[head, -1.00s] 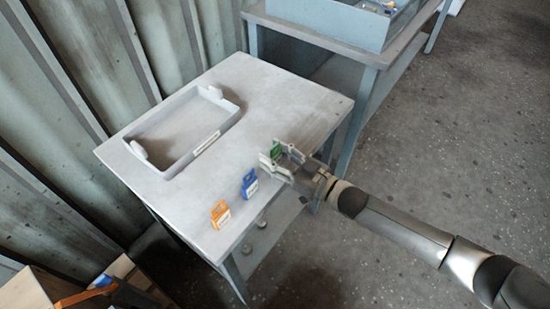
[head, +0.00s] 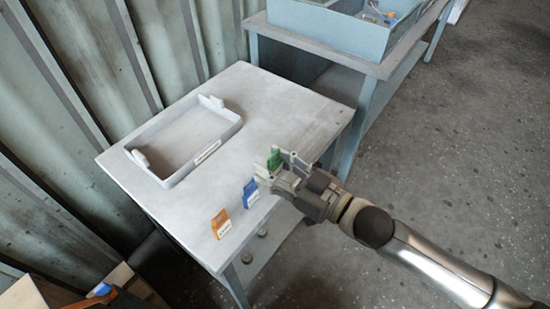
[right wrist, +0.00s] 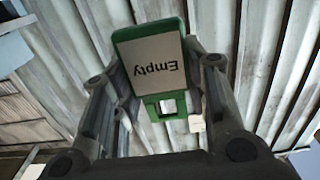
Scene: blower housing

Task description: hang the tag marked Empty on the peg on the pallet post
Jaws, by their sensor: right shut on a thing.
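The green tag (head: 275,159) is held in my right gripper (head: 280,168), above the right front part of the grey table. In the right wrist view the same green tag (right wrist: 152,65) shows a white label reading "Empty", upside down in the picture, with a square opening in its narrower end. The right gripper's fingers (right wrist: 155,100) are shut on it from both sides. The pallet post and peg are not identifiable. My left gripper is not in view.
A grey tray (head: 165,174) lies on the table (head: 285,107). A second table with a blue-grey bin (head: 340,35) stands at the back right. Cardboard boxes (head: 35,292) are at the lower left. A corrugated wall closes the left; floor is open on the right.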

